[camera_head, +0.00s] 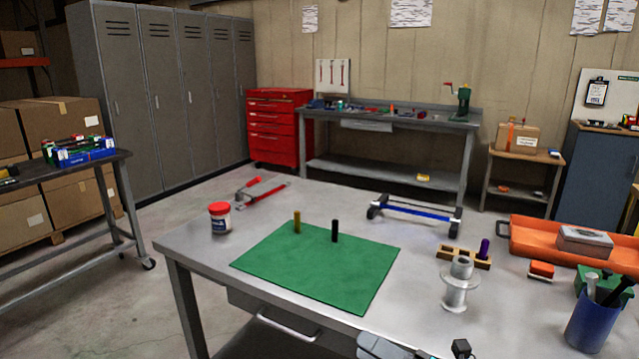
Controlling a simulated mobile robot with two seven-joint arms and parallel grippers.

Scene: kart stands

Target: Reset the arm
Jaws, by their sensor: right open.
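My right gripper (412,349) shows only in part at the bottom edge of the head view, low over the near side of the grey table (210,262). It is open, and I see nothing between its fingers. Most of the right arm is out of view. A green mat (325,272) lies flat on the table beyond the gripper. A yellow-brown peg (297,222) and a black peg (335,231) stand upright at the mat's far side. My left gripper is not in view.
A silver flanged part (459,285) stands close to the right gripper. Behind it is a wooden block with a purple peg (485,249). A blue cup of tools (591,322) and an orange tray (545,243) stand right. A red-lidded jar (220,218) stands left. The mat's middle is clear.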

